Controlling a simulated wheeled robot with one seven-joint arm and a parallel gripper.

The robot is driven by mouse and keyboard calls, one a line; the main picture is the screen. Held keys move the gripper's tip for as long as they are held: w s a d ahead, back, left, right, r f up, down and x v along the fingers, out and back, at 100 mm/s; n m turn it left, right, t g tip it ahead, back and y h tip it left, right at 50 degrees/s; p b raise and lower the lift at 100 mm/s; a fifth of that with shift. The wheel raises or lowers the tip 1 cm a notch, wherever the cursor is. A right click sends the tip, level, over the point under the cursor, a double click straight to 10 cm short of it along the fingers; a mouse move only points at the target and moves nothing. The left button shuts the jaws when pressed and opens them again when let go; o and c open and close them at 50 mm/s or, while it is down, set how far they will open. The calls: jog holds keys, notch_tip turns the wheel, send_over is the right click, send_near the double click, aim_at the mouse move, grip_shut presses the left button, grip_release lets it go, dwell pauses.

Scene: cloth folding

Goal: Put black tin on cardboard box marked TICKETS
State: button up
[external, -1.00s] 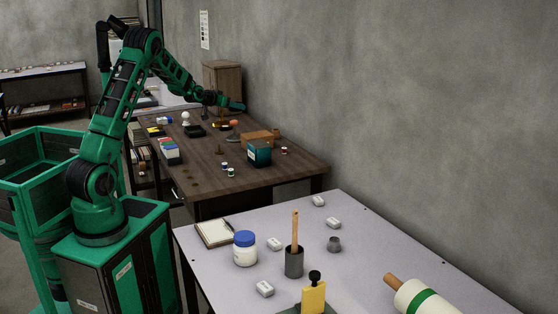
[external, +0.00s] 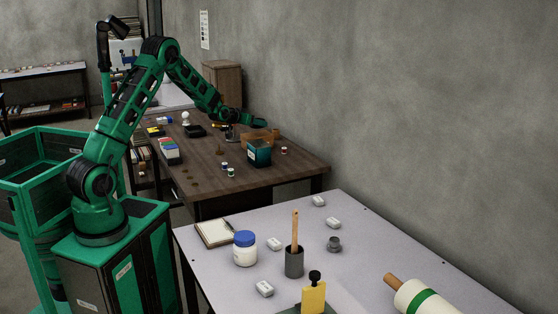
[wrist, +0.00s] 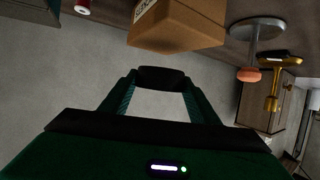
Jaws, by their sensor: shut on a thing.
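The cardboard box (external: 256,135) sits on the dark wooden table, partly behind a teal box. My gripper (external: 263,122) is above the cardboard box in the external view. In the wrist view my gripper (wrist: 162,88) is shut on a small black thing, which I take for the black tin (wrist: 162,77). The tin shows apart from the box. In the external view the tin is too small to make out.
The teal box (external: 260,154) stands just in front of the cardboard box. A stand with a round base (wrist: 257,28) and a brass-coloured object (wrist: 271,78) are beside it in the wrist view. A black object (external: 195,131) and small jars (external: 228,170) are elsewhere on the table.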

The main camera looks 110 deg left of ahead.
aim_at(255, 135)
jog(key=shift+f, duration=1.8)
jog(key=o, duration=1.3)
jog(key=shift+f, duration=0.2)
jog(key=shift+r, duration=0.15)
jog(key=shift+s+d+r, duration=0.15)
jog(key=shift+d, duration=0.1)
jog(key=v, duration=1.1)
jog(key=shift+d+r, duration=0.1)
jog(key=shift+d, duration=0.1)
